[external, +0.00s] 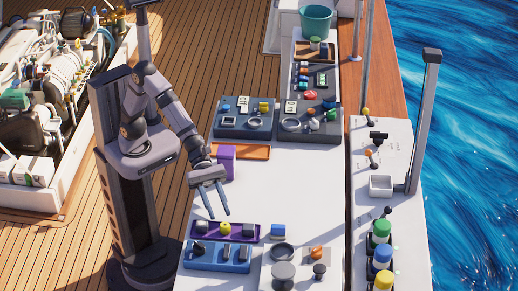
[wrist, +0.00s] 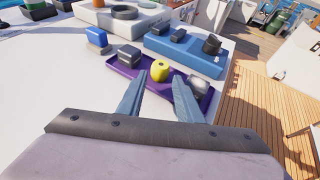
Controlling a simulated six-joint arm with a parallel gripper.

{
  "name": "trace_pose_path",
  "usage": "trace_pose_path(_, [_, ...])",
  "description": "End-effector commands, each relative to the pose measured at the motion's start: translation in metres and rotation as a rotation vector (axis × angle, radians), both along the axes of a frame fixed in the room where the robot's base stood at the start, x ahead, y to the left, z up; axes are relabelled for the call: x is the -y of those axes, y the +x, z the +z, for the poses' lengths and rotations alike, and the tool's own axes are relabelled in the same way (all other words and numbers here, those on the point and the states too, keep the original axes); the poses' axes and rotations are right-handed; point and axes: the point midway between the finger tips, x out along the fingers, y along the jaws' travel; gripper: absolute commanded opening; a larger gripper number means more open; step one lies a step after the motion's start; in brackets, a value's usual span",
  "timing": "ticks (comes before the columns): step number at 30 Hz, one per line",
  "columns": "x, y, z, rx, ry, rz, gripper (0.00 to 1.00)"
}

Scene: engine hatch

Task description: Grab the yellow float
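The yellow float (external: 225,229) is a small round yellow piece with a dark hole in its top, sitting in a purple tray (external: 244,240). In the wrist view, the yellow float (wrist: 160,71) lies beyond and between my fingertips, and the purple tray (wrist: 126,74) runs across behind them. A dark block (wrist: 129,55) and a grey rounded piece (wrist: 199,84) sit in the tray on either side of the float. My gripper (external: 219,215) is open and empty, with its fingers pointing down above the white table, short of the tray. It also shows in the wrist view (wrist: 156,93).
A blue tray (external: 216,256) with dark pieces lies beside the purple tray. A blue block (external: 278,230) stands at its right end. A purple box (external: 227,154) and an orange tray (external: 254,151) are behind my gripper. The middle of the white table (external: 295,190) is clear.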

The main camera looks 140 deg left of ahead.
Motion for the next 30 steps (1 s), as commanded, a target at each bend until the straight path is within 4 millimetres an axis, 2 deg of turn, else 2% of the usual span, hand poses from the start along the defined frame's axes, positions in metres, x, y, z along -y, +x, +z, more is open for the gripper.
trace_pose_path(8, [0.002, 0.007, -0.002, -0.001, 0.001, 0.0, 0.33])
trace_pose_path(21, [0.015, 0.044, -0.019, 0.0, 0.002, -0.001, 0.33])
trace_pose_path(30, [0.016, 0.048, -0.021, 0.0, 0.002, -0.001, 0.33])
